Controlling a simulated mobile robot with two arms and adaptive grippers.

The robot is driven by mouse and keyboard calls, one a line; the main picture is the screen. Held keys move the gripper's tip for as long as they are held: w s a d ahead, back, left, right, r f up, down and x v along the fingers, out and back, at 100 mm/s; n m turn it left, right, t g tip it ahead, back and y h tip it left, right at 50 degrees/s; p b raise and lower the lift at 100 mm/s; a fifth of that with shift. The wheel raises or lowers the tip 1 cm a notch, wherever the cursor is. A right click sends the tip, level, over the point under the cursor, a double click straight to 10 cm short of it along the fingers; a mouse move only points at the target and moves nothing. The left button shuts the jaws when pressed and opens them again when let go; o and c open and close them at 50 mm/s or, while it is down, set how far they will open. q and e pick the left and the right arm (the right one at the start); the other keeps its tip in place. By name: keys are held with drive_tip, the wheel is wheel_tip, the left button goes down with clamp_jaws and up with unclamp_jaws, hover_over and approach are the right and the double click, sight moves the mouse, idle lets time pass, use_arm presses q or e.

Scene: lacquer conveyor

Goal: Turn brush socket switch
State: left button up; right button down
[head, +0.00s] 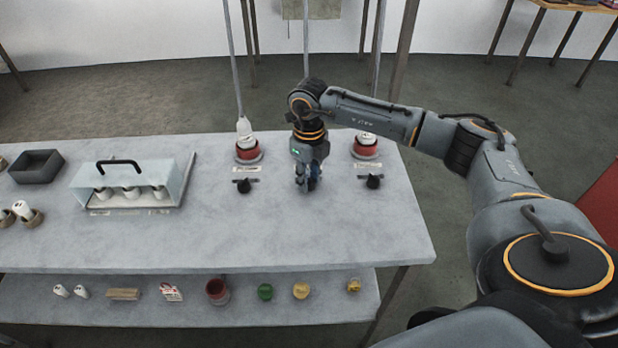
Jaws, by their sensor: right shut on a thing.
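My right gripper (307,184) reaches down onto the table between two red sockets. It is shut on the middle switch, in line with the two black switch knobs beside it; the gripper hides that switch and most of what is behind it. The left black switch (244,186) sits below the left red socket (248,153), which holds a white plug with a cord going up. The right black switch (374,182) sits below the right red socket (365,148), also with a white plug. My left gripper is not in view.
A clear-sided case with a black handle (121,165) holds white cylinders on the left of the grey table (300,235). A dark tray (37,166) stands farther left. The front of the table is clear. A lower shelf (130,315) carries several small items.

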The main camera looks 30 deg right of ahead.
sight(309, 178)
idle(0.3)
drive_tip(key=c, duration=1)
unclamp_jaws()
drive_tip(key=shift+c, duration=0.2)
drive_tip(key=shift+r, duration=0.1)
wheel_tip(309, 178, up, 12)
